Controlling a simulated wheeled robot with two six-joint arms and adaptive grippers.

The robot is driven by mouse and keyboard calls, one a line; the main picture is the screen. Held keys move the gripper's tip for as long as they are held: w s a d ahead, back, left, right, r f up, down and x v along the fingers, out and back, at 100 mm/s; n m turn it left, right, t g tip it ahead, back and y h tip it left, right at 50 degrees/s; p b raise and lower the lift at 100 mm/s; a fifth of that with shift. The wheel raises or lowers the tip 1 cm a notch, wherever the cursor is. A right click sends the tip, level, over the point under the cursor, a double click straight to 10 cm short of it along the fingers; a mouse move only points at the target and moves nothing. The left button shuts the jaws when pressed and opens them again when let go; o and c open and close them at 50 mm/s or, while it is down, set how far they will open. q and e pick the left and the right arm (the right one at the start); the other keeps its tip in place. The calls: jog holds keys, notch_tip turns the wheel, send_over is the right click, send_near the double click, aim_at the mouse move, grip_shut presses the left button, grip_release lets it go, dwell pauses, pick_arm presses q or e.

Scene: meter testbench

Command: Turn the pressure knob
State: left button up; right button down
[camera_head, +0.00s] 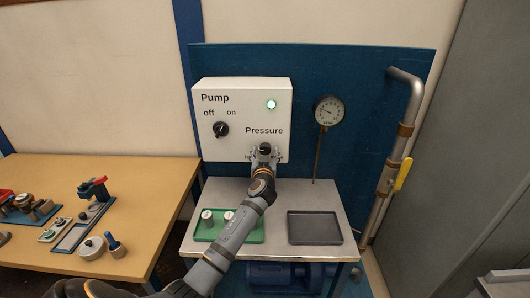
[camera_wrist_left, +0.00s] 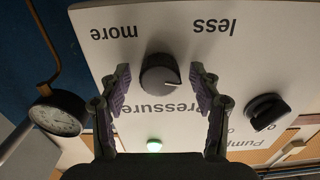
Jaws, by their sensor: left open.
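The pressure knob (camera_wrist_left: 160,74) is a round dark knob with a light pointer mark, on the white pump box (camera_head: 242,97) below the word Pressure. It shows fully in the left wrist view, between the words less and more; in the head view my gripper mostly hides it. My left gripper (camera_head: 264,152) is at the box's lower right, in front of the knob. In the left wrist view its open fingers (camera_wrist_left: 160,88) stand on either side of the knob, with gaps between them and it. My right gripper is in neither view.
The off/on pump knob (camera_head: 220,129) and a lit green lamp (camera_head: 271,104) are on the same box. A gauge (camera_head: 328,111) and a pipe with a yellow handle (camera_head: 403,174) stand right. A green tray (camera_head: 257,236) and a dark tray (camera_head: 314,228) lie below.

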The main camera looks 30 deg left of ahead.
pick_arm(q)
jog(key=c, duration=1.1)
jog(key=shift+c, duration=0.2)
jog(key=shift+m, duration=0.3)
